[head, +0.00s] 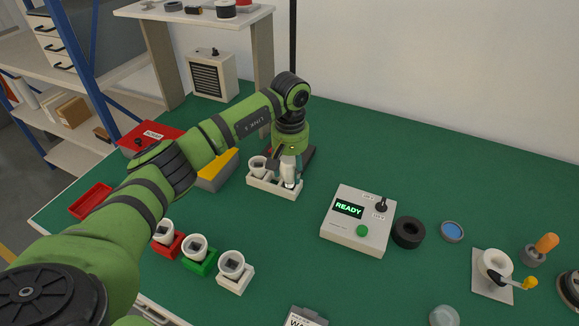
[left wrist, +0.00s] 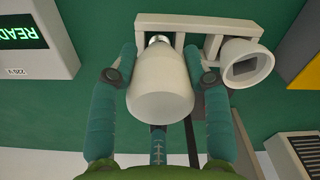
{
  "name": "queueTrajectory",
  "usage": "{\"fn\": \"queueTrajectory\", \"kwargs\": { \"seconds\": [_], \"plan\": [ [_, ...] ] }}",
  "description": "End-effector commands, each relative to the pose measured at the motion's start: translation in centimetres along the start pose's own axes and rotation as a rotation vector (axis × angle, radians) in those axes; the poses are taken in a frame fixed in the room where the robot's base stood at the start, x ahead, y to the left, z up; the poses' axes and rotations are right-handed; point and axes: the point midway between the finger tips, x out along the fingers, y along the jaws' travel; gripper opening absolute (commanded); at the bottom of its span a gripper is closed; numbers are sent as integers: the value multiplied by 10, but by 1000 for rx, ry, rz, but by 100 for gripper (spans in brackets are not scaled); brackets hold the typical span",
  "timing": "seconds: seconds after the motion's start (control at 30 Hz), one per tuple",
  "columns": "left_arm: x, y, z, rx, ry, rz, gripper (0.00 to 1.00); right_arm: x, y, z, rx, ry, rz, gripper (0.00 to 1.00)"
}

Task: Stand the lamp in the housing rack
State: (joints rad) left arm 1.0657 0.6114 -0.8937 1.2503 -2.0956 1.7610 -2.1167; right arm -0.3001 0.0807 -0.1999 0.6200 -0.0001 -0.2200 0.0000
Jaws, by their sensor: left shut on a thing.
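The lamp (left wrist: 160,88) is white with a metal screw base and is held upright between the two teal fingers of my left gripper (left wrist: 162,75). In the head view the lamp (head: 289,174) is over the right part of the white housing rack (head: 262,188). The rack also shows in the left wrist view (left wrist: 185,20). A white housing cup (head: 257,164) sits in the rack's left part, beside the lamp. The lamp's screw base is at the rack's edge in the wrist view; I cannot tell whether it touches. My right gripper is not in view.
White cups stand on red (head: 168,245), green (head: 200,262) and white (head: 235,279) blocks in front. A tester reading READY (head: 350,225) stands to the right of the rack. A yellow-topped grey bin (head: 217,172) stands left of it. Green table between rack and blocks is clear.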

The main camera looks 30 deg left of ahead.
Motion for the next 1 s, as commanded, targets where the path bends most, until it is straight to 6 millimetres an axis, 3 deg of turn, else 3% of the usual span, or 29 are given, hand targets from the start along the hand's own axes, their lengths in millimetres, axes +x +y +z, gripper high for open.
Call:
{"fn": "queueTrajectory", "kwargs": {
  "seconds": [1.0],
  "plan": [
    [8,0,0,-1,0,0,18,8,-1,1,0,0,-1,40]
  ]
}}
